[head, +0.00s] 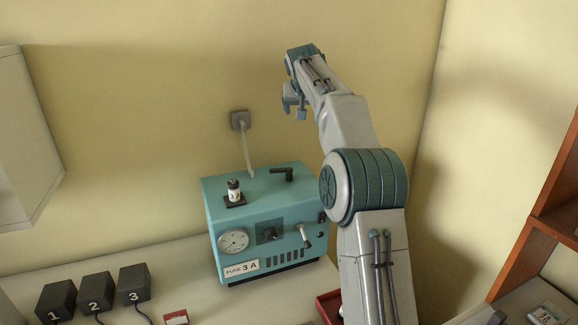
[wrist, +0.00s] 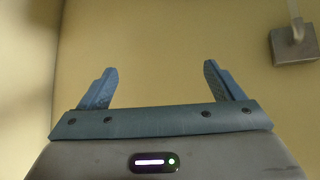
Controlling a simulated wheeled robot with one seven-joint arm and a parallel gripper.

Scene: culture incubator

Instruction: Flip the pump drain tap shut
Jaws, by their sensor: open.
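The pump is a teal box (head: 214,259) on the bench in the head view, with a round gauge (head: 233,241) and a dark knob (head: 269,234) on its front. A pale lever with a dark end (head: 304,236) sits at the front right and looks like the drain tap. It slants downward; whether it is open or shut I cannot tell. My gripper (head: 294,110) is open and empty, high above the pump near the back wall. In the wrist view its two blue fingers (wrist: 160,70) are spread apart with only wall beyond them. The tap is not in the wrist view.
A black handle (head: 285,174) and a small bottle (head: 233,190) are on the pump's top. A wall outlet (head: 240,120) has a cable to the pump. Black numbered blocks (head: 56,301) and a red item (head: 177,318) are at left. A brown shelf (head: 556,218) stands right.

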